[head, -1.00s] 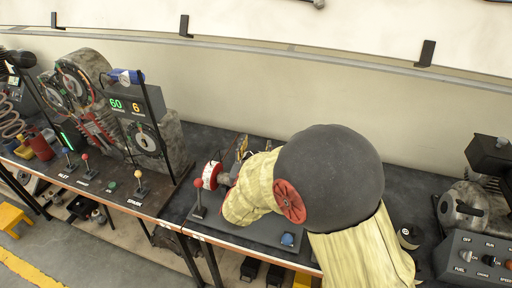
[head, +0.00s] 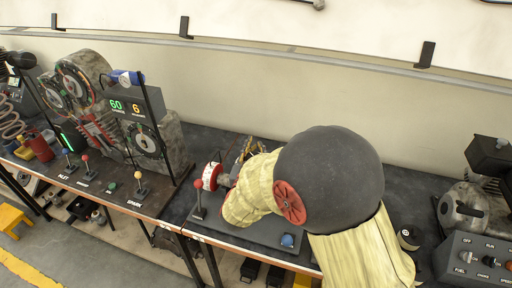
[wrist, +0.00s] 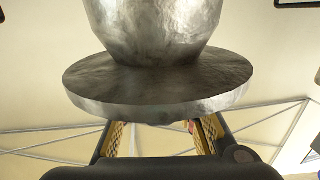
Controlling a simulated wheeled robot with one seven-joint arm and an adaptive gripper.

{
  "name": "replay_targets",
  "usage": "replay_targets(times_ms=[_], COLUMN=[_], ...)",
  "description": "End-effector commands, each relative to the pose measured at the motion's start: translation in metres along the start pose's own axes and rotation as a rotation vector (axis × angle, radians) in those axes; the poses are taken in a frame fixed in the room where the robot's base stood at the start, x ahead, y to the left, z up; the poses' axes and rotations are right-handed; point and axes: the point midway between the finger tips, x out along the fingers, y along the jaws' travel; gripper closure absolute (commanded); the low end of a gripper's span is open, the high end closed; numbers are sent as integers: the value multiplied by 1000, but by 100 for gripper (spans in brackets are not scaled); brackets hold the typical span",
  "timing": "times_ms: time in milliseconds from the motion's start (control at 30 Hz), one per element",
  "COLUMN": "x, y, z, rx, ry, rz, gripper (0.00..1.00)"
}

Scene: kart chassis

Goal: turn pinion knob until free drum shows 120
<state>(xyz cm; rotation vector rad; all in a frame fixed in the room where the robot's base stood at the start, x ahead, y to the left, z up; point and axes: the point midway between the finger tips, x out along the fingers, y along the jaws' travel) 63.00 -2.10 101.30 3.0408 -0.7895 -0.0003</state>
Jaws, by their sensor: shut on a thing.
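A drum with a red face and white band (head: 210,176) sits on the bench left of my arm; no number on it is legible. A grey metal part adjoins its right side. My gripper's fingers show as small yellowish pieces (head: 248,150) just above and right of that part, mostly behind my arm. In the wrist view, my gripper (wrist: 160,138) has its yellow-padded fingers reaching behind a round metal flange (wrist: 160,88) with a bulbous metal body above it. The fingertips and what they grip are hidden by the flange, so I cannot make out the pinion knob.
A red-ball lever (head: 198,185) stands in front of the drum, and a blue button (head: 288,240) is on the same base plate. On the left, an engine panel (head: 127,108) shows 60 and 6. A control box (head: 478,258) is at right.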

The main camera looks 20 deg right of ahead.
Motion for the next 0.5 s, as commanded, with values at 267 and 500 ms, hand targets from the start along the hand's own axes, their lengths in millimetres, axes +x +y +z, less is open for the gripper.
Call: replay_targets(times_ms=[267,500], x=[0,0], y=[0,-2], z=[0,0], rx=[0,0], ry=[0,1], rz=[-3,-58], gripper=[98,98])
